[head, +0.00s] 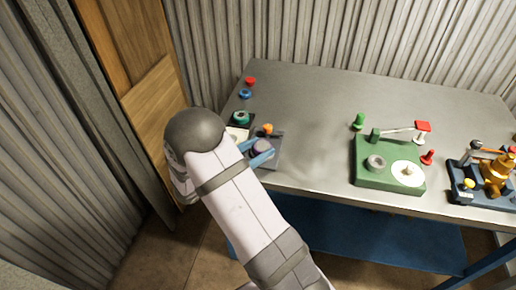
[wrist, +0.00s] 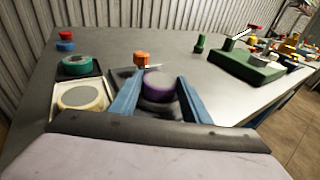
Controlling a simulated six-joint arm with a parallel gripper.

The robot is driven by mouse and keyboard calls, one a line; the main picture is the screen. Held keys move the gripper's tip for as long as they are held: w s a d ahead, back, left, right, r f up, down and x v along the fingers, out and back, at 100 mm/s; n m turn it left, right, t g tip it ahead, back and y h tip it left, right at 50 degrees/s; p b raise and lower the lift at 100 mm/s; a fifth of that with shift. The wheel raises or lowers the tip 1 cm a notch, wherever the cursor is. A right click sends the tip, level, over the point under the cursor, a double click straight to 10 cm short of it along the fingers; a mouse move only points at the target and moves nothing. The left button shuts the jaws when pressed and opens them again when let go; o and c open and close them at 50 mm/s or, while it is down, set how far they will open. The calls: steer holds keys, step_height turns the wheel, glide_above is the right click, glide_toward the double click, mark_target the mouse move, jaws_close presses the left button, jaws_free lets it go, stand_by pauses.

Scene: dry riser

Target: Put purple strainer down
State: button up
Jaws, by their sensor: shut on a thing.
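The purple strainer (wrist: 158,84) is a short round piece between the two blue fingers of my gripper (wrist: 161,82) in the wrist view. My gripper is shut on it. The strainer stands over a dark grey plate (wrist: 120,75) near the table's front left; whether it touches the plate I cannot tell. In the head view the purple strainer (head: 263,147) shows beside the blue fingers of my gripper (head: 262,148), partly hidden by them.
An orange piece (wrist: 141,58) stands just behind the strainer. A green ring (wrist: 76,65) and a cream tray (wrist: 97,99) lie to the left. Red (head: 250,80) and blue (head: 245,94) caps lie farther back. A green fixture (head: 365,180) stands right. The table's middle is clear.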

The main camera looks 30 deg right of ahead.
steer(key=shift+f, duration=0.3)
steer(key=o, duration=1)
steer(key=shift+o, duration=0.2)
steer(key=shift+s+f, duration=0.1)
steer(key=shift+s, duration=0.05)
